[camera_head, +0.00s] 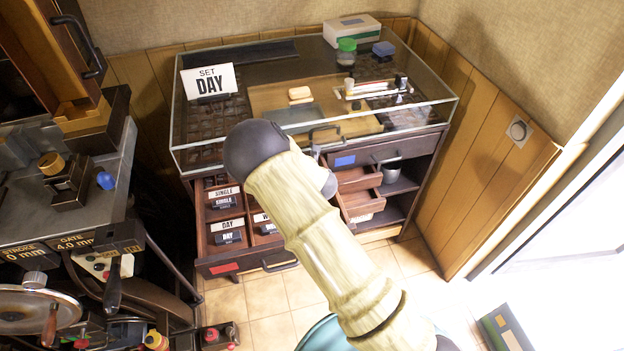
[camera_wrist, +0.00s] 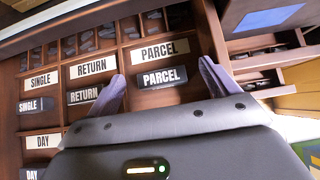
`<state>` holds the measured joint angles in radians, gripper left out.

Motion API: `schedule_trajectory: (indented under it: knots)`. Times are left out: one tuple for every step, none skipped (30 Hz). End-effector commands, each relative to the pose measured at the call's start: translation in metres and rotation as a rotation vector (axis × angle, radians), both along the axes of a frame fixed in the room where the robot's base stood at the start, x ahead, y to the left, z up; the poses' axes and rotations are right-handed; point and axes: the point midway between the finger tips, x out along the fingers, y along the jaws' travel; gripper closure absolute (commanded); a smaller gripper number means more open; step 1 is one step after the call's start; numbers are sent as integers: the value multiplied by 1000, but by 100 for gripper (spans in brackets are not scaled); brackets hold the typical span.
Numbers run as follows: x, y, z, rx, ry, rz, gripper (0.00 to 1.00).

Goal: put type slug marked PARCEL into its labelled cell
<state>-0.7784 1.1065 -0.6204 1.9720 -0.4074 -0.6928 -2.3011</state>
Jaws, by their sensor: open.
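In the wrist view, the black type slug marked PARCEL (camera_wrist: 175,76) lies in the drawer cell just below the white PARCEL label (camera_wrist: 152,52). My gripper (camera_wrist: 161,70) is open, with one finger on each side of that slug. I see clear gaps between the fingers and the slug's ends, and I cannot tell how high the fingers are above it. In the head view, my arm hides the gripper and this part of the open drawer (camera_head: 231,256).
Thin dividers separate the cells. A cabinet with small open drawers (camera_head: 358,179) stands right. A glass case (camera_head: 330,125) with a SET DAY card (camera_head: 209,81) sits above.

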Motion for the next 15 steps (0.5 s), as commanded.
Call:
schedule_trajectory:
  knots:
    - [-7, -1, 6, 1, 0, 1, 13]
    - [-11, -1, 10, 1, 0, 1, 13]
    - [-17, -3, 15, 0, 1, 0, 13]
    - [-20, -4, 20, 1, -1, -1, 13]
    - [-24, -5, 24, 2, -1, 0, 13]
    - [-30, -6, 30, 2, -1, 1, 13]
    - [-34, -8, 34, 2, -1, 1, 13]
    - [-38, -9, 38, 1, 0, 1, 13]
    - [-44, -10, 44, 2, 1, 2, 13]
    - [-48, -11, 48, 2, -1, 3, 13]
    - [-52, -12, 53, 2, -1, 1, 13]
    - [-57, -14, 58, 2, 0, 1, 13]
    - [-61, -15, 62, 4, 0, 1, 13]
    - [-65, -16, 65, 4, 0, 1, 13]
    - [-68, -18, 70, 3, -1, 1, 13]
